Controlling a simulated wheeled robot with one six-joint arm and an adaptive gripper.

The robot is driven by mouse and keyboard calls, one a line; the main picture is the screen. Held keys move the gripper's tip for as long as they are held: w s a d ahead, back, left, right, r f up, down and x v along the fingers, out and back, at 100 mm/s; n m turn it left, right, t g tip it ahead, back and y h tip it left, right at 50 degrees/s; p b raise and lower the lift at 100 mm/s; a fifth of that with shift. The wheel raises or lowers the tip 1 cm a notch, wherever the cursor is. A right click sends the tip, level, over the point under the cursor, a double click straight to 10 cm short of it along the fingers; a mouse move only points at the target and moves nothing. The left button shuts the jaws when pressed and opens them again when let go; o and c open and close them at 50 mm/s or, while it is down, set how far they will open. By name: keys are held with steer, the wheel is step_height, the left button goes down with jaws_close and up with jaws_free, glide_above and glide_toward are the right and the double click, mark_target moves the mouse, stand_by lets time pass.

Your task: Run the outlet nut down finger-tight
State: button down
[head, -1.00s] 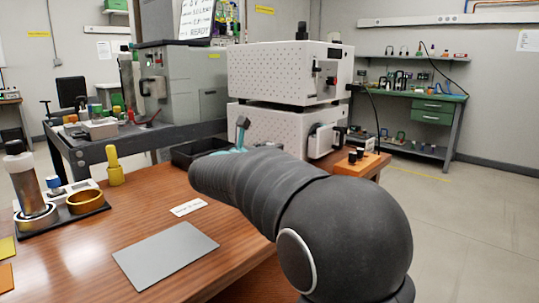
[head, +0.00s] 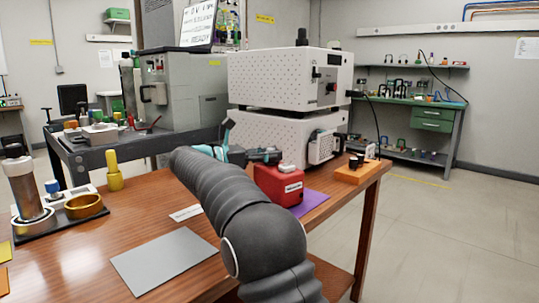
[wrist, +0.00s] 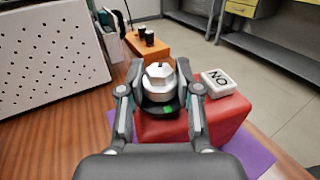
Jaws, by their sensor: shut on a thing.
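My gripper (wrist: 160,82) is shut on a silver, faceted metal piece, which looks like the outlet nut (wrist: 161,76). One finger lies on each side of it. A dark round collar with a green spot shows just below the nut. A red box (wrist: 218,118) with a white button marked "NO" as seen here is behind and below the gripper. In the head view my gripper (head: 268,155) is beside the top of the red box (head: 280,187). I cannot tell whether the nut sits on a thread; no outlet thread shows.
A purple mat (head: 312,202) lies under the red box. White perforated cabinets (head: 285,135) stand close behind. An orange block (head: 355,172) with dark knobs is to the right. A grey sheet (head: 165,260) lies on the open wooden table at front left.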

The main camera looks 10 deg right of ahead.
stand_by(0.9)
steer(key=c, duration=0.8)
jaws_free()
steer(key=shift+o, duration=0.2)
steer(key=shift+a, duration=0.1)
steer(key=s+a, duration=0.1)
steer(key=a, duration=1)
steer(key=shift+s+a, duration=0.35)
steer(key=shift+a, duration=0.05)
